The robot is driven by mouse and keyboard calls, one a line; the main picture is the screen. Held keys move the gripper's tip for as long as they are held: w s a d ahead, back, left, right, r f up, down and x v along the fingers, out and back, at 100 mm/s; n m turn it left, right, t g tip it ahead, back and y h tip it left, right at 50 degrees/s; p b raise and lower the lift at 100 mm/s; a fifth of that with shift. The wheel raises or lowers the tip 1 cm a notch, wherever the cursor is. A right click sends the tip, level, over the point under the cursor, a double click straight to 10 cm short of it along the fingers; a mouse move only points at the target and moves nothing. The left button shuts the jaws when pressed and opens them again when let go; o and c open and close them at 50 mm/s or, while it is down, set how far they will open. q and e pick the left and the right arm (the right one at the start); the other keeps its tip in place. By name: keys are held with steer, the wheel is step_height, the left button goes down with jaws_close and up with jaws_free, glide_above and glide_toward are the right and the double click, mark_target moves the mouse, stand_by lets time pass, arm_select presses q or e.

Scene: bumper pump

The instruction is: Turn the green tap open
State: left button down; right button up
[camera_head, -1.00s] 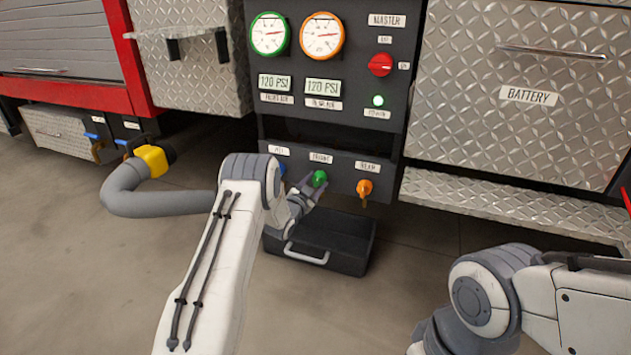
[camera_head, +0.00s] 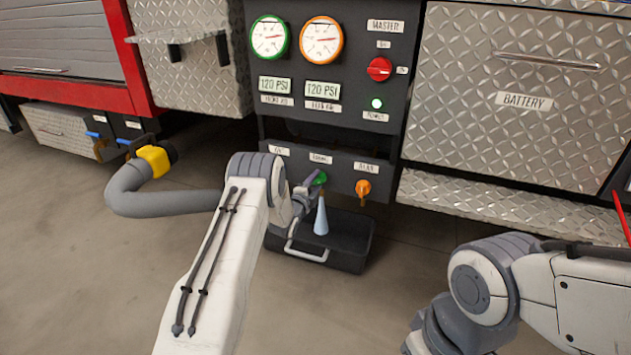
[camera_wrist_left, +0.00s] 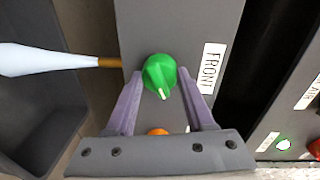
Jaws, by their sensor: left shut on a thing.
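The green tap (camera_head: 321,178) sits on the lower dark panel, under the label FRONT, which reads clearly in the left wrist view. My left gripper (camera_wrist_left: 160,88) has a finger on each side of the green tap (camera_wrist_left: 159,72) and is shut on it. A pale line on the knob points down toward the gripper in that view. A pale blue stream (camera_head: 321,217) comes from a brown spout below the tap and reaches down to the black bin (camera_head: 352,262). The stream also shows in the left wrist view (camera_wrist_left: 45,59). My right gripper is out of view.
An orange tap (camera_head: 363,188) sits to the right of the green one. Gauges, a red master switch (camera_head: 379,69) and a lit green lamp (camera_head: 376,103) are above. A grey hose with a yellow coupling (camera_head: 154,159) lies at the left.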

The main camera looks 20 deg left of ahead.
arm_select(q)
steer(key=shift+f+m+p, duration=0.15)
steer(key=shift+m+p, duration=0.2)
steer(key=shift+m, duration=1.65)
steer(key=shift+c, duration=1.3)
jaws_free()
steer(key=shift+s+r, duration=0.2)
steer(key=s+p, duration=0.5)
steer(key=s, duration=0.5)
steer(key=shift+a+r+p, duration=0.2)
steer(key=shift+p, duration=0.2)
